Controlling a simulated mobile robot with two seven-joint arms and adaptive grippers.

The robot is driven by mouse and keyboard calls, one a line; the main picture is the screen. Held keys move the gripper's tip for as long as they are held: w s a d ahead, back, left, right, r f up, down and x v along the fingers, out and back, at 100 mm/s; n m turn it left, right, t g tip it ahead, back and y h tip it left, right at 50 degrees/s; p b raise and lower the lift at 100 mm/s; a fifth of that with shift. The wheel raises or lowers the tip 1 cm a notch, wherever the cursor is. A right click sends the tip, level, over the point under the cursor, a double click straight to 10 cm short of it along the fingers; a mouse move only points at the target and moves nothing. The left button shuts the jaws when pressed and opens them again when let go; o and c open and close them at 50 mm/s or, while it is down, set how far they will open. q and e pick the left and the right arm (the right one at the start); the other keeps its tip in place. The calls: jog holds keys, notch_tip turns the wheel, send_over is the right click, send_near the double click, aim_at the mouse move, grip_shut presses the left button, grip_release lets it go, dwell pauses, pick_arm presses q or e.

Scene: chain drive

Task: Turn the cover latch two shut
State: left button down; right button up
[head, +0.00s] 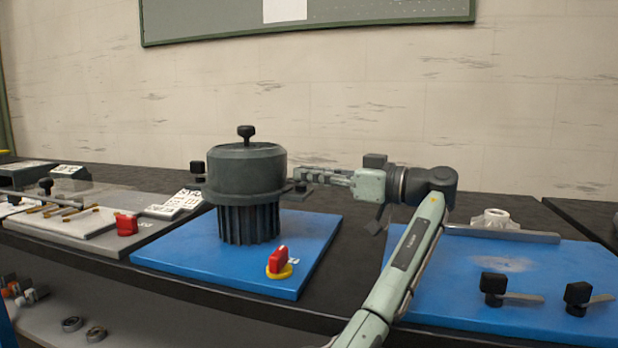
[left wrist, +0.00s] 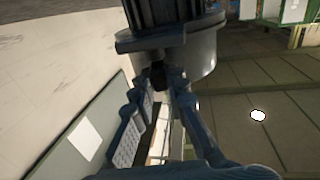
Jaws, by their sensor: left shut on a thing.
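The dark grey round cover (head: 246,170) with a black knob (head: 246,132) on top sits on a ribbed dark housing (head: 248,225) on a blue mat. One black latch (head: 197,168) shows on the cover's left side. My left gripper (head: 299,182) is at the cover's right side, level with its lower rim, fingers pointing left. It is shut on a small dark latch knob (left wrist: 158,76), seen between the fingertips in the left wrist view under the cover's flange (left wrist: 150,41). The fingers hide much of this latch. I cannot read which latch is number two. My right gripper is not in view.
A red switch on a yellow base (head: 279,262) stands at the front of the blue mat (head: 190,262). A grey tray (head: 75,238) with parts lies left. Another blue mat (head: 450,300) at right holds two black-knobbed pieces (head: 493,288) and a white part (head: 495,218).

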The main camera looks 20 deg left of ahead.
pick_arm(q)
jog(key=shift+w+n+g, duration=0.1)
jog(key=shift+n+g, duration=0.6)
jog(key=shift+g, duration=0.4)
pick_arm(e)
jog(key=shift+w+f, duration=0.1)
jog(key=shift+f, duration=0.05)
pick_arm(q)
jog(key=shift+g, duration=0.3)
jog(key=shift+n, duration=0.3)
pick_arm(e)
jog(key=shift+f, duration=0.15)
pick_arm(q)
jog(key=shift+w+f+g, duration=0.1)
jog(key=shift+g, duration=0.3)
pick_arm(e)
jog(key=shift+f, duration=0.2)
pick_arm(q)
jog(key=shift+f, duration=0.1)
jog(key=c, duration=1.8)
grip_release()
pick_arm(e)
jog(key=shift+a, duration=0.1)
pick_arm(q)
jog(key=shift+r, duration=0.2)
